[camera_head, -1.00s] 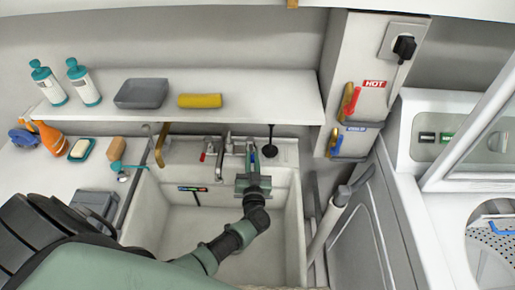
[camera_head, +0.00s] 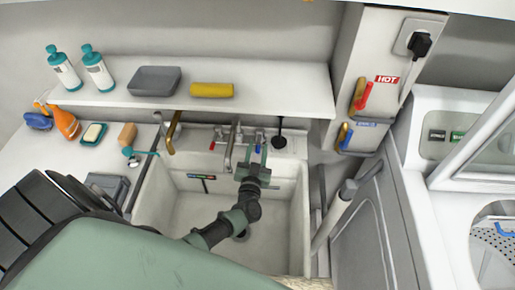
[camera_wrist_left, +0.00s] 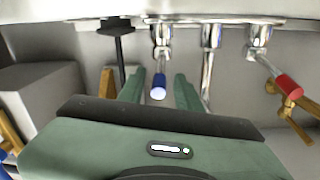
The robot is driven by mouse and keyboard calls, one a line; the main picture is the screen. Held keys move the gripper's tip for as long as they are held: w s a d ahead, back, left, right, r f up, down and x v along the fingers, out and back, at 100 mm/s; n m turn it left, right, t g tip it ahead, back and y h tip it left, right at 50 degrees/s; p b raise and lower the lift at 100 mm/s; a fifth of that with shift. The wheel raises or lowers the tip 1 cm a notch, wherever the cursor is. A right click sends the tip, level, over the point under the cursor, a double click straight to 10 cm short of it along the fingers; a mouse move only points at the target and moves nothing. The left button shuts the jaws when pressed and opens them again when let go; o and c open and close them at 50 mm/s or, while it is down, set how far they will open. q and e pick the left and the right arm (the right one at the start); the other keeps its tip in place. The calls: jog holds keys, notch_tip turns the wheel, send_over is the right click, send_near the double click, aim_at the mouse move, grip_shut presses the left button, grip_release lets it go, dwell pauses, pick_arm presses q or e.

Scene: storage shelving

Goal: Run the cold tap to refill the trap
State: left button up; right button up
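The white sink (camera_head: 150,215) has a chrome spout (camera_head: 230,152) at its back wall. A red-marked tap handle (camera_head: 213,144) is left of the spout. The blue-tipped cold tap handle (camera_wrist_left: 158,88) is right of it in the head view, mostly behind my left gripper (camera_head: 255,152). In the left wrist view my left gripper (camera_wrist_left: 160,92) is open, with one finger on each side of the blue tip. I cannot tell whether either finger touches it. The red handle (camera_wrist_left: 288,87) is at the right there. My right gripper is not in view.
A black plunger (camera_head: 279,138) stands right of the cold tap. A shelf (camera_head: 290,85) with bottles, a grey tray and a yellow sponge is above the sink. HOT (camera_head: 363,95) and COLD (camera_head: 344,136) valve levers are on the wall at right. The sink basin looks empty.

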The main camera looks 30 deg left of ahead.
pick_arm(q)
jog(key=v, duration=0.7)
jog(key=shift+s, duration=0.3)
